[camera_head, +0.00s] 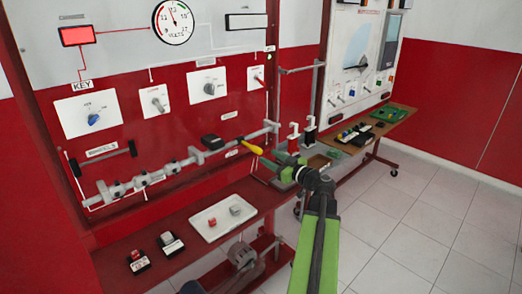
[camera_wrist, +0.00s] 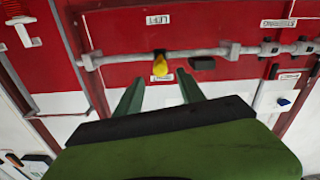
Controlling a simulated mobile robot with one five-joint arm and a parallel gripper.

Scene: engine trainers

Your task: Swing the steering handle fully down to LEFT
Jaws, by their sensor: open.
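The steering handle appears to be the short lever with a yellow grip (camera_head: 250,146), near the right end of a grey horizontal rod on the red panel. In the wrist view the yellow grip (camera_wrist: 160,65) sits just below the grey rod (camera_wrist: 155,56), and a small white label (camera_wrist: 157,19) shows beyond it. My gripper (camera_head: 268,160) is just right of and below the yellow grip in the head view. In the wrist view my gripper's two green fingers (camera_wrist: 160,88) are apart, with the grip ahead between them. I see no contact.
A black block (camera_head: 211,141) sits by the rod, left of the yellow grip. A white tray (camera_head: 207,230) with small parts lies on the red shelf below. Grey clamp-like fittings (camera_head: 308,130) stand to the right. A second trainer bench (camera_head: 395,131) is farther right; tiled floor is open beyond.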

